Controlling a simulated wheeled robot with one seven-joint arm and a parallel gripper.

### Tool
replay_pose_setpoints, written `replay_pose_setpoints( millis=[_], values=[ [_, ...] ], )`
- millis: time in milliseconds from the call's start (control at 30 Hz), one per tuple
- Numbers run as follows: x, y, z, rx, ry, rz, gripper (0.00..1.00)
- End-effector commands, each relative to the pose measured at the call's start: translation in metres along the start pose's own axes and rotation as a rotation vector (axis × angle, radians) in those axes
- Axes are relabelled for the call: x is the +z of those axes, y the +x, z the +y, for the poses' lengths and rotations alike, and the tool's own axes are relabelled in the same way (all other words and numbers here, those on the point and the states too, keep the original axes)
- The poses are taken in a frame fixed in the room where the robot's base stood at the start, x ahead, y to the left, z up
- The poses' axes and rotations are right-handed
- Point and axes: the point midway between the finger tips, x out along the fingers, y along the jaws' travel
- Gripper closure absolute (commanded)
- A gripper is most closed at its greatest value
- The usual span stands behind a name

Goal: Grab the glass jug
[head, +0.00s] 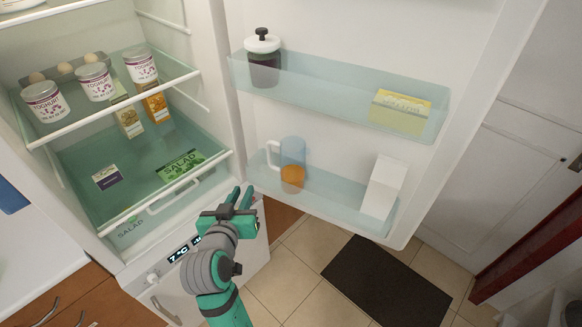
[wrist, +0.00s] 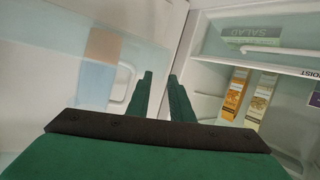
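The glass jug (head: 292,152) is bluish and clear, with orange contents at its bottom and a handle on its left. It stands upright in the lower shelf of the open fridge door (head: 340,198). My gripper (head: 242,194) is to the left of the jug and a little lower in the head view, apart from it. Its two green fingers are spread with nothing between them. In the wrist view the jug (wrist: 98,75) appears upside down, left of my gripper (wrist: 160,76), seen through the pale shelf wall.
The upper door shelf holds a dark jar (head: 264,68) and a yellow box (head: 400,108). A white carton (head: 384,186) stands right of the jug. Inside the fridge are yoghurt tubs (head: 94,82), small cartons (head: 127,118) and a salad pack (head: 180,164). A dark mat (head: 385,285) lies on the tiles.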

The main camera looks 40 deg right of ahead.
Motion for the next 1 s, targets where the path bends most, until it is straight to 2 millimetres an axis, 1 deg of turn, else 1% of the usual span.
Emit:
replay_pose_setpoints(
  millis=[33, 100, 200, 333, 433, 500, 567, 800, 1000],
  values=[
    [-0.020, 0.002, 0.007, 0.031, 0.038, -0.004, 0.80],
    [-0.037, 0.004, 0.017, 0.070, 0.083, -0.022, 0.80],
    [-0.058, 0.003, 0.030, 0.115, 0.139, -0.045, 0.80],
    [-0.074, 0.002, 0.041, 0.153, 0.193, -0.068, 0.80],
    [-0.080, 0.001, 0.045, 0.168, 0.215, -0.077, 0.80],
    [-0.081, 0.005, 0.047, 0.173, 0.220, -0.081, 0.80],
    [-0.080, 0.012, 0.049, 0.175, 0.221, -0.084, 0.80],
    [-0.076, 0.045, 0.054, 0.173, 0.220, -0.083, 0.80],
    [-0.075, 0.058, 0.057, 0.173, 0.221, -0.082, 0.80]
  ],
)
